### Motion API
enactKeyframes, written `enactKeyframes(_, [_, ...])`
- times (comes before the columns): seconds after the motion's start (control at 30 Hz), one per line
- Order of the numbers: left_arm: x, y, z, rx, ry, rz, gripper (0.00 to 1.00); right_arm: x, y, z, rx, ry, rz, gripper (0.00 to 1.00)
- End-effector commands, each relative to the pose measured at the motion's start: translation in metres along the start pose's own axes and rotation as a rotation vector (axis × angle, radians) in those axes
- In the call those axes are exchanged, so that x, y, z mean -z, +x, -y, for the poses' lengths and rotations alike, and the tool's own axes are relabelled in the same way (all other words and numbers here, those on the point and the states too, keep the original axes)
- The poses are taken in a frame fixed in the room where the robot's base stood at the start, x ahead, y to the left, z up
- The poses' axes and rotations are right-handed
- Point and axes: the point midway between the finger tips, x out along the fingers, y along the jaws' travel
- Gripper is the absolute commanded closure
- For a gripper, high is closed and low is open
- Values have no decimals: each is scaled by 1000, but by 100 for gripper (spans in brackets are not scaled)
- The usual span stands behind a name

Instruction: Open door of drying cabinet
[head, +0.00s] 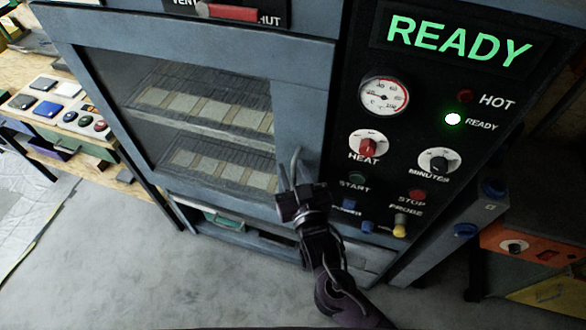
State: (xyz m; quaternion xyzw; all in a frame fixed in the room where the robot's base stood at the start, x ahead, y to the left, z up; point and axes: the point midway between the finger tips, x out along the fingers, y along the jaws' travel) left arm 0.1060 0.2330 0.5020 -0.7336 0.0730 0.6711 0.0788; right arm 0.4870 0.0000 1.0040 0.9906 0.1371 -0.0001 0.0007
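The drying cabinet's door (190,40) has a blue-grey frame around a dark window. Through the window, two racks (200,116) with pale flat pieces show. The door looks shut, with its right edge beside the black control panel. A grey upright handle (296,160) is near the door's lower right. My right gripper (295,172) is at this handle, its fingers pointing up around or beside it. The fingers blend with the handle, so I cannot tell whether they touch or grip it. My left gripper is not in view.
The control panel (405,180) has a lit READY sign (459,42), a gauge (383,97), knobs and buttons. A wooden bench (45,125) with small items stands left. An orange unit (530,248) is at the right. Grey floor (120,275) in front at left is clear.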

Motion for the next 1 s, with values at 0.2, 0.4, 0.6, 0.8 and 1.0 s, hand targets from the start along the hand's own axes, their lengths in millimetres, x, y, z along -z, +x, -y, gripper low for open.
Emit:
enactKeyframes(0.2, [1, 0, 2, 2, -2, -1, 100, 0, 0, 0, 0, 0, 0, 71])
enactKeyframes(0.4, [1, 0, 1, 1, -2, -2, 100, 0, 0, 0, 0, 0, 0, 98])
enactKeyframes(0.6, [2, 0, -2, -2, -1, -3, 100, 0, 0, 0, 0, 0, 0, 100])
enactKeyframes(0.8, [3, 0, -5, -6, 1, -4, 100, 0, -2, 2, -3, 2, 0, 100])
enactKeyframes(1.0, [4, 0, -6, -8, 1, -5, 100, -1, -18, 14, -31, 6, 4, 100])
